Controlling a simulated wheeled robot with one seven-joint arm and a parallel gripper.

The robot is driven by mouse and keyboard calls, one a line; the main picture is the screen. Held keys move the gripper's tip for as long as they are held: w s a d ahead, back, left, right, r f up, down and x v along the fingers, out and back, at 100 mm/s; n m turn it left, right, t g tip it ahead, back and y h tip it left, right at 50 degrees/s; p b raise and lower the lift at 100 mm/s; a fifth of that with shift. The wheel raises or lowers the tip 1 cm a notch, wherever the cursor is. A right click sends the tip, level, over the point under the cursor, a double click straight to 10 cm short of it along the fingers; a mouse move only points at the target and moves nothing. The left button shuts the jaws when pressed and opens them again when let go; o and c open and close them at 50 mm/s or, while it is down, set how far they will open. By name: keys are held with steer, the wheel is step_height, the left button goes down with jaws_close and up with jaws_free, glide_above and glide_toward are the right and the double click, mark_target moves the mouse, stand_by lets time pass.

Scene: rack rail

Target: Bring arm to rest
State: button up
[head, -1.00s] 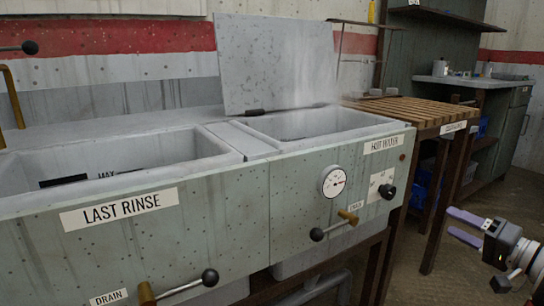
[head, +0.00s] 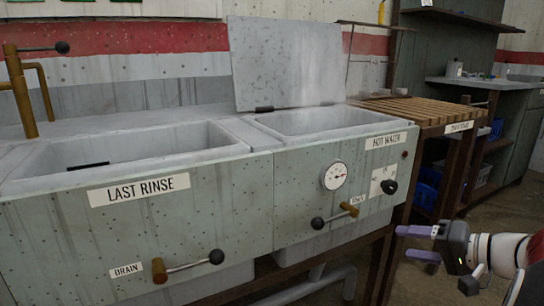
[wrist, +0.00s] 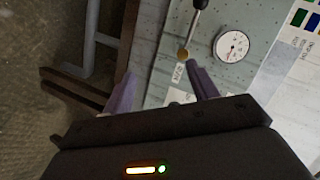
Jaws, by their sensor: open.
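My gripper (head: 418,243) is at the lower right of the head view, in front of and to the right of the sink unit. Its two purple fingers are apart with nothing between them. In the wrist view the open fingers (wrist: 160,92) point toward the unit's front panel, with the drain lever (wrist: 190,32) and the round gauge (wrist: 231,46) beyond them. The fingers appear apart from the panel.
The LAST RINSE basin (head: 60,178) and the HOT WATER basin (head: 325,121), its lid (head: 285,62) raised, form the sink unit. Levers (head: 335,216) and a knob (head: 389,187) stick out in front. A slatted rack (head: 420,110) stands at right. Floor is clear at lower right.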

steer(key=s+a+f+n+g+h, duration=0.1)
steer(key=s+a+f+g, duration=0.15)
steer(key=a, duration=0.55)
steer(key=s+a+f+n+g+h, duration=0.2)
steer(key=s+a+g, duration=0.2)
steer(key=a, duration=0.4)
steer(key=s+a+f+n+t+h, duration=0.1)
steer(key=s+a+f+n+h, duration=0.15)
steer(key=s+h, duration=0.5)
step_height(320, 180, up, 14)
steer(key=s+y+p, duration=0.1)
steer(key=y+p, duration=0.1)
steer(key=p, duration=1.1)
steer(key=shift+s+a+f, duration=0.15)
steer(key=shift+s+f, duration=0.05)
steer(key=shift+s, duration=0.1)
steer(key=shift+c, duration=0.5)
